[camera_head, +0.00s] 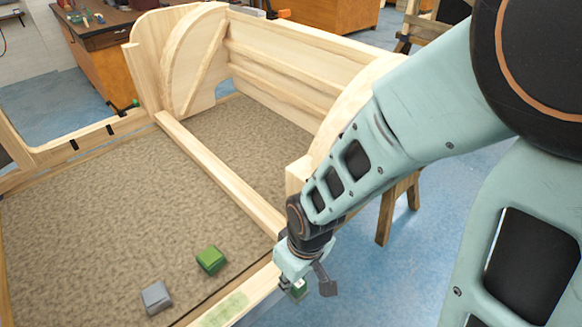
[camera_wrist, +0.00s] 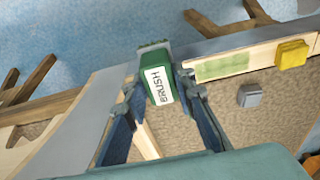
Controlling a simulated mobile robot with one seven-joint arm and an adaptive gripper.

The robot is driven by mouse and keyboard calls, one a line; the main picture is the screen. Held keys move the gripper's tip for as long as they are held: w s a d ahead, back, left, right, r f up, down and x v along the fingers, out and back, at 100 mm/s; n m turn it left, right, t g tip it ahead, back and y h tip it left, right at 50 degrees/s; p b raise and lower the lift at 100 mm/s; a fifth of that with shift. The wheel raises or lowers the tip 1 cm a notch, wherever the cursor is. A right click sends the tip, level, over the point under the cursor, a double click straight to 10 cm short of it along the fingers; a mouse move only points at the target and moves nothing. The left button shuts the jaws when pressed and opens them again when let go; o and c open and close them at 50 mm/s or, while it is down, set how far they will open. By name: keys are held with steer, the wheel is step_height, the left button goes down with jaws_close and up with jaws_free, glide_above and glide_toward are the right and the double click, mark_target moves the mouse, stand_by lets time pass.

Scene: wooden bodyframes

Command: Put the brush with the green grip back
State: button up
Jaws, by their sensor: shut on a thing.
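The brush with the green grip (camera_wrist: 157,80) is between my gripper's fingers; its white label reads BRUSH. In the head view only a small part of this brush (camera_head: 299,286) shows beneath my gripper (camera_head: 295,283). My gripper (camera_wrist: 163,92) is shut on it, at the near wooden rail (camera_head: 262,287). I cannot tell whether the brush touches the rail. A flat green patch (camera_head: 220,311) marks the rail's top to the left of my gripper. In the wrist view the green patch (camera_wrist: 222,67) lies right of the brush and looks bare.
A yellow block (camera_wrist: 293,53) sits on the rail beyond the patch. Curved wooden sides (camera_head: 195,60) stand up behind. Blue floor is open at right.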

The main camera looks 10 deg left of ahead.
steer(key=shift+w+a+p, duration=0.15)
steer(key=shift+a+p, duration=0.05)
steer(key=shift+p, duration=0.25)
steer(key=shift+w+a+f+b, duration=1.1)
steer(key=shift+w+f+b, duration=0.6)
steer(key=shift+f, duration=0.4)
steer(key=shift+w+a+f+b, duration=1.05)
steer(key=shift+w+f+b, duration=0.6)
steer(key=shift+f+b, duration=0.3)
steer(key=shift+w+a+f+b, duration=1.1)
steer(key=shift+w+f+b, duration=0.55)
steer(key=shift+f, duration=0.55)
steer(key=shift+f, duration=0.2)
steer(key=o, duration=1)
step_height(320, 180, up, 12)
steer(key=s+d+p, duration=0.1)
steer(key=shift+d+r, duration=0.15)
